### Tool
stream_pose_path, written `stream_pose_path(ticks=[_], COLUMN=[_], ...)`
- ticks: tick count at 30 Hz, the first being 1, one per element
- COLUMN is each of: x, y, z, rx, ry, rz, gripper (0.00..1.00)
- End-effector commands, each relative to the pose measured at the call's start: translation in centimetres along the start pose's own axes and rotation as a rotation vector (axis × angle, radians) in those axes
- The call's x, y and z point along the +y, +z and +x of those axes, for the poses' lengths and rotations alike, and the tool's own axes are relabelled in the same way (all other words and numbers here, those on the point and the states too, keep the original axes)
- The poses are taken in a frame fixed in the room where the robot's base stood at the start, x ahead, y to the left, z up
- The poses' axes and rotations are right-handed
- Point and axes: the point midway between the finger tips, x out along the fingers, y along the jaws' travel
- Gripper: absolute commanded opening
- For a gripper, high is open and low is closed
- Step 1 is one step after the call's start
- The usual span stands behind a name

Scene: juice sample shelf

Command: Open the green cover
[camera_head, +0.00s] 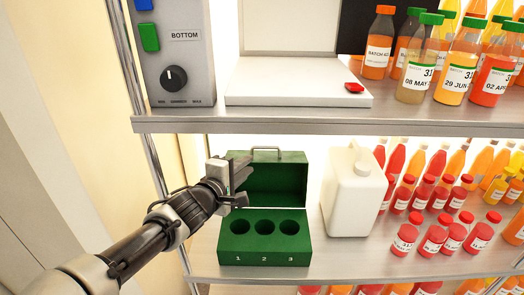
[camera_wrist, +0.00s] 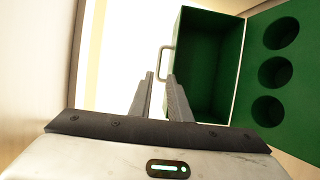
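The green cover (camera_head: 270,182) stands raised at the back of the green box (camera_head: 240,250), its hollow inner side facing forward. A metal handle (camera_head: 266,150) is on its top edge. In the wrist view the cover (camera_wrist: 205,75) is right of my two fingers (camera_wrist: 161,77). The handle (camera_wrist: 163,62) shows just beyond the fingertips, with nothing gripped. Whether a finger touches the cover, I cannot tell.
A white jug (camera_head: 352,195) stands right of the box, with several red and orange bottles (camera_head: 430,240) beyond it. The upper shelf edge (camera_head: 330,120) runs above the box. A grey control box (camera_head: 180,60) is at upper left. The lower shelf front (camera_head: 350,265) is narrow.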

Motion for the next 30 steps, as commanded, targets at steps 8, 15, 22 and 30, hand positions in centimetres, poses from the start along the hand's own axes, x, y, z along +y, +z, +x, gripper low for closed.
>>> stream_pose_path(ticks=[8, 15, 22, 30], x=[-0.1, -0.2, -0.1, 0.0], y=[0.2, 0.2, 0.2, 0.1], z=[3.5, 8.8, 13.6, 16.9], rx=[-0.006, -0.005, -0.005, -0.002], ry=[0.004, 0.003, 0.003, 0.001], rz=[0.003, 0.001, 0.002, 0.002], gripper=[0.17, 0.17, 0.17, 0.17])
